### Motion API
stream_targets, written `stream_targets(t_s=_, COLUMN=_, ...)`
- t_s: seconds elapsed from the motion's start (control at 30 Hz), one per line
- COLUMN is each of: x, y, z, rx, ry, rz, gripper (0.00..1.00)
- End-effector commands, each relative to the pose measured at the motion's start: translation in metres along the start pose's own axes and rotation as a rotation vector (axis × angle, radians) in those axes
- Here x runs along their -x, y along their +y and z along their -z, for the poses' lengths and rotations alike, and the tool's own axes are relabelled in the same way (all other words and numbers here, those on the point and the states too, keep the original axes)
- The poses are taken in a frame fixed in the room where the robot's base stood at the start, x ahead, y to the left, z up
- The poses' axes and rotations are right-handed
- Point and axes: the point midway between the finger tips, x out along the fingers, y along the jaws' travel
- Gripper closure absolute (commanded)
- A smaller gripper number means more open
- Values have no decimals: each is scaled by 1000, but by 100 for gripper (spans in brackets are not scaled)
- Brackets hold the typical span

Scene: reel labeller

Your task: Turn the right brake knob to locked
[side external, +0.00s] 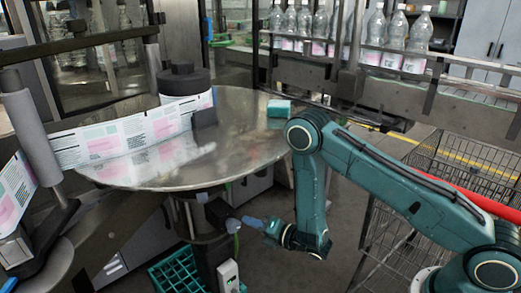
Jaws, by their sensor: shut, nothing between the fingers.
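My gripper (250,221) is low under the right part of the round metal table, its blue-grey fingers pointing left. The fingers look shut and hold nothing that I can see. Their tips are close to a dark rounded part (229,225) on the column below the table. This part may be the right brake knob, but it is too small and dark to be sure. I cannot tell its setting, or whether the fingertips touch it. No other brake knob can be made out.
The round metal table (235,150) overhangs the gripper area. A teal block (279,108) lies near its right edge. A label web (125,140) runs to a dark-topped reel (185,88). A green crate (172,277) stands below, and a wire cart (440,175) stands right. Bottles (393,40) line the conveyor behind.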

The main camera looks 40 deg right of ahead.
Motion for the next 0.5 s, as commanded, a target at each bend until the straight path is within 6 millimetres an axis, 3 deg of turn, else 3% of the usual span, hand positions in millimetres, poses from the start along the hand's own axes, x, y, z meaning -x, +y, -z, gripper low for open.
stream_targets(t_s=0.2, x=-16, y=0, z=-4, rx=1, ry=0, rz=-2, gripper=100)
stream_targets(t_s=0.5, x=-23, y=0, z=-6, rx=0, ry=-1, rz=0, gripper=100)
